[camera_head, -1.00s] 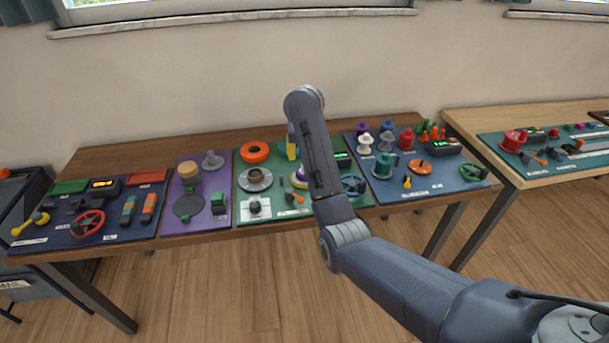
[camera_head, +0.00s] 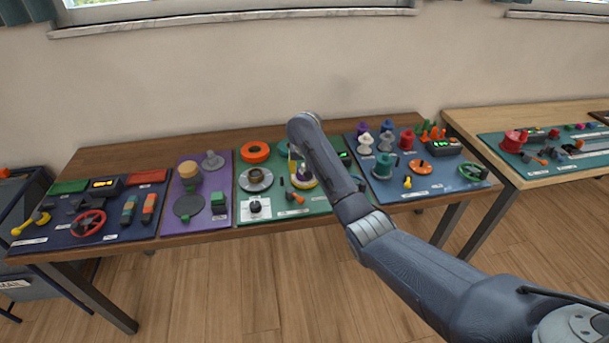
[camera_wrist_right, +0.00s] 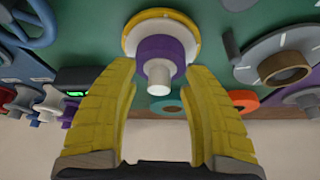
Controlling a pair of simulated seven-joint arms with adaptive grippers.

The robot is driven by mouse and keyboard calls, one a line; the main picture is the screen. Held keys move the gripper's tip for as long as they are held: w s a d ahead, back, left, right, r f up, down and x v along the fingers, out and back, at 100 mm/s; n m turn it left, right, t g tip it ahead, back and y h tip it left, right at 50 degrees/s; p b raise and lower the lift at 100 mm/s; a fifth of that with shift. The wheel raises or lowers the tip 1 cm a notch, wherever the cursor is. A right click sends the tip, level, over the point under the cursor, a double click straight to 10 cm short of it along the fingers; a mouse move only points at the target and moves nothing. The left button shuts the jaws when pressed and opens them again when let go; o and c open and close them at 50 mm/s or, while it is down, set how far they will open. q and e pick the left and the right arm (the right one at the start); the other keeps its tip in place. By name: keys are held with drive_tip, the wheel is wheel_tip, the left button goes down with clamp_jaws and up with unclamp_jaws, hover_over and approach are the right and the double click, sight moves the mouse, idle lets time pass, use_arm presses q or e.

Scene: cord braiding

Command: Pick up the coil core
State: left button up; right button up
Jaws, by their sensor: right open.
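A purple cylinder with a white post, which looks like the coil core (camera_wrist_right: 160,52), stands on a round yellow-rimmed base (camera_wrist_right: 133,28) on the green board. My right gripper (camera_wrist_right: 157,74) is open; its yellow fingers point at the core, one on each side, with the white post between them in the picture. I cannot tell how far down the fingers reach. In the head view my right gripper (camera_head: 293,166) is over the green board and largely hidden by my arm. The yellow-rimmed base (camera_head: 305,183) shows partly below it. My left gripper is not in view.
An orange ring (camera_head: 254,151), a grey disc (camera_head: 255,179) and an orange-handled part (camera_head: 294,197) are close by on the green board (camera_head: 272,210). Spools (camera_head: 384,165) stand on the blue board to the right. My right forearm covers the green board's right part.

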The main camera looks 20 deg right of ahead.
drive_tip(key=shift+w+d+f, duration=0.1)
drive_tip(key=shift+w+f, duration=0.05)
drive_tip(key=shift+f, duration=0.1)
drive_tip(key=shift+c, duration=0.4)
clamp_jaws()
